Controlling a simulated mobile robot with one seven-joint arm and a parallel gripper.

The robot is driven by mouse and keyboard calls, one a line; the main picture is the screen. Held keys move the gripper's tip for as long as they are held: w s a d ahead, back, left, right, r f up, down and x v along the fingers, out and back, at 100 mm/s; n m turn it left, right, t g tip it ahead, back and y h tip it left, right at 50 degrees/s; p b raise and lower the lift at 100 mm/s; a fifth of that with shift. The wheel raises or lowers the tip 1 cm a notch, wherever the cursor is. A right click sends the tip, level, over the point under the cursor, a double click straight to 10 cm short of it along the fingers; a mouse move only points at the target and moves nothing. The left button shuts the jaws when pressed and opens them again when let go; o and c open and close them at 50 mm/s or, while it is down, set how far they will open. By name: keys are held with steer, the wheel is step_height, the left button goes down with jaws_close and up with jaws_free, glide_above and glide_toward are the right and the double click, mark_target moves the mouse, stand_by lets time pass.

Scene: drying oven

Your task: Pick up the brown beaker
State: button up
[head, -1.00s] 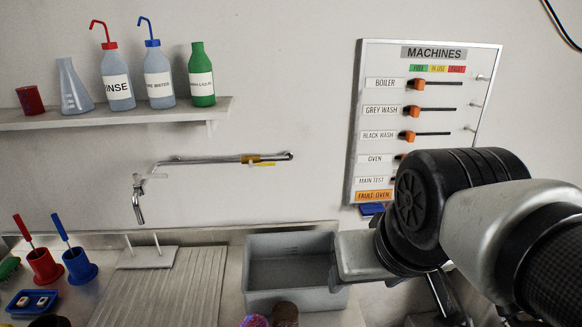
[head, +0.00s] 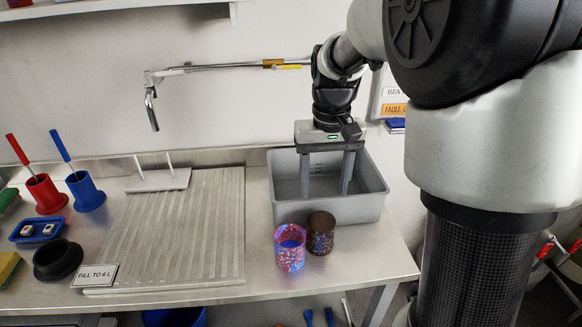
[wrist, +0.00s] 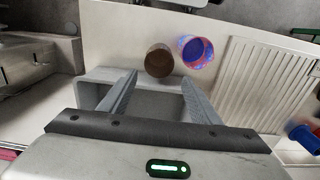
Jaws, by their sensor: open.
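The brown beaker (head: 321,233) stands upright on the steel bench, in front of the grey bin, with coloured specks on its side. It also shows in the wrist view (wrist: 159,61), beyond my fingertips. A red and blue speckled beaker (head: 290,248) stands close beside it on the left, also in the wrist view (wrist: 195,50). My gripper (head: 325,190) points down over the grey bin, behind the brown beaker. Its fingers are wide apart and nothing is between them in the wrist view (wrist: 158,85).
The grey bin (head: 350,210) stands at the right end of the bench. A ribbed draining board (head: 180,230) lies left of the beakers. Red (head: 45,193) and blue (head: 86,191) pots and a black bowl (head: 58,260) stand farther left. A tap arm (head: 220,67) crosses the wall behind.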

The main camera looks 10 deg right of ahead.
step_height(320, 180, down, 18)
steer(key=b, duration=0.4)
steer(key=shift+d+r, duration=0.1)
steer(key=shift+r, duration=0.15)
steer(key=c, duration=0.7)
step_height(320, 180, up, 18)
steer(key=p, duration=0.4)
steer(key=shift+c, duration=0.2)
steer(key=f, duration=0.2)
steer(key=w+f+p, duration=0.1)
steer(key=f, duration=0.2)
step_height(320, 180, up, 5)
steer(key=p, duration=1.2)
glide_above(320, 236)
steer(key=w, duration=0.3)
steer(key=s+d+r+p, duration=0.1)
steer(key=p, duration=0.2)
